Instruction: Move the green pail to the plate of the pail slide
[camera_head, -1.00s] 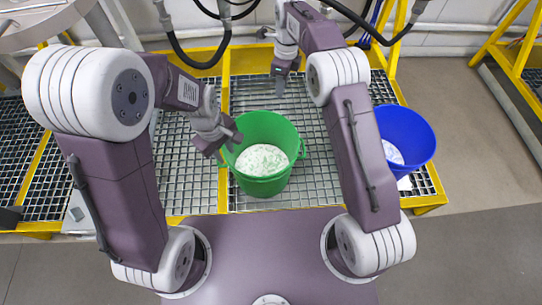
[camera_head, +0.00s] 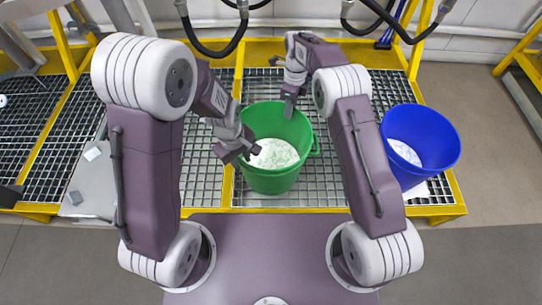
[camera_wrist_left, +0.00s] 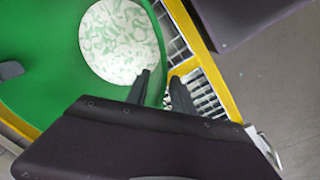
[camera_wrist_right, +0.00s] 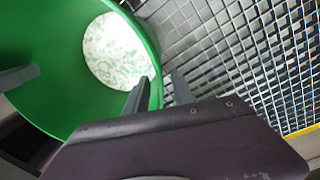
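The green pail (camera_head: 272,180), holding pale granular stuff, stands upright on the grating in front of me. My left gripper (camera_head: 236,150) is at the pail's left rim. In the left wrist view its two fingers (camera_wrist_left: 162,92) straddle the rim of the green wall (camera_wrist_left: 60,70), one inside and one outside, with a gap between them. My right gripper (camera_head: 288,98) is at the pail's back rim. In the right wrist view its fingers (camera_wrist_right: 158,92) also straddle the rim, spread apart. A flat grey plate (camera_head: 92,185) lies left of my left arm, partly hidden; I cannot tell whether it is the slide's plate.
A blue pail (camera_head: 432,160) with similar contents stands at the right, near the yellow frame's edge. A small light piece (camera_head: 92,153) lies on the grey plate. Dark hoses (camera_head: 215,48) hang at the back. The grating (camera_head: 205,180) is clear left of the green pail.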

